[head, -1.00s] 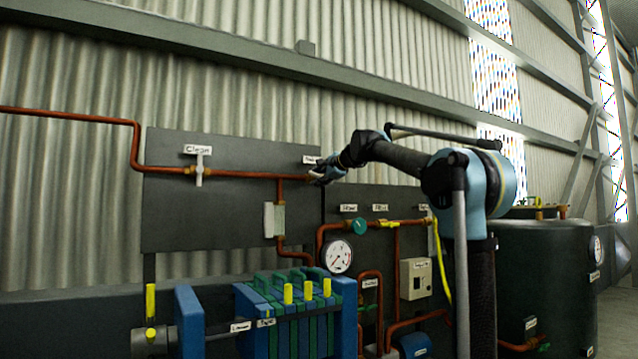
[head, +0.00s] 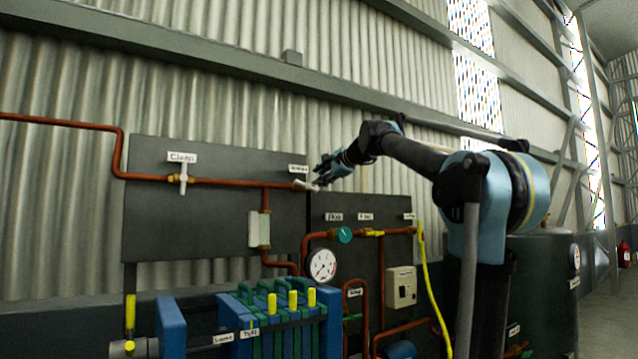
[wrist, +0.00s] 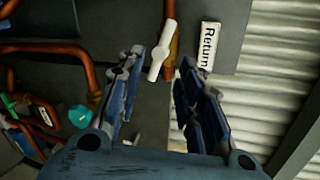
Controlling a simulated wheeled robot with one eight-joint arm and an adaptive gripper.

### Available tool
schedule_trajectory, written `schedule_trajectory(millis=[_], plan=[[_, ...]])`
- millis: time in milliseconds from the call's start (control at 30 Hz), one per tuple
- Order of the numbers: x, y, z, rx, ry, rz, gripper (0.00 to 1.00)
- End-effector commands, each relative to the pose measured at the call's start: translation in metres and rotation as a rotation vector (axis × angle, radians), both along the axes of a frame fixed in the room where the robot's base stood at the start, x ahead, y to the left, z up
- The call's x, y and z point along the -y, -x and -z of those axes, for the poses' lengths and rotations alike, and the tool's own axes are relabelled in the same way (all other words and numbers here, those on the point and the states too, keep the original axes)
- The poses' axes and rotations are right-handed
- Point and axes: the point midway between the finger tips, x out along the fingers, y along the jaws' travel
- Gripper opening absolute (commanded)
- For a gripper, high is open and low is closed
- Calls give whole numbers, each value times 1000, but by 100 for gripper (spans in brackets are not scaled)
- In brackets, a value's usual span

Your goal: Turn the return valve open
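The return valve has a white bar handle (wrist: 161,50) on a copper-coloured fitting, beside the white "Return" label (wrist: 208,45) in the wrist view. The handle lies roughly parallel to the label's long side, slightly tilted. In the head view the handle (head: 305,184) shows small at the right end of the upper copper pipe, just below its label (head: 298,169). My gripper (wrist: 163,64) is open, with the handle seen between its two blue fingers. It looks empty; the gap in depth is hard to judge. In the head view my gripper (head: 322,172) is just right of the valve.
A "Clean" valve (head: 183,178) with an upright white handle is on the same dark panel (head: 215,235), to the left. Below are a pressure gauge (head: 321,265), a teal knob (head: 344,235) and a blue-green filter press (head: 285,325). A yellow hose (head: 425,270) hangs at right.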

Motion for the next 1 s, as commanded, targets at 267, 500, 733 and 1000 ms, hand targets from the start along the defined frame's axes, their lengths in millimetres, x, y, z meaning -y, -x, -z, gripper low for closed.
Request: schedule_trajectory(millis=[267,500,733,1000], plan=[[1,-1,1,3,5,3,54],[23,-18,37,115,180,101,100],[56,-33,68,375,455,234,100],[61,-18,77,765,726,302,100]])
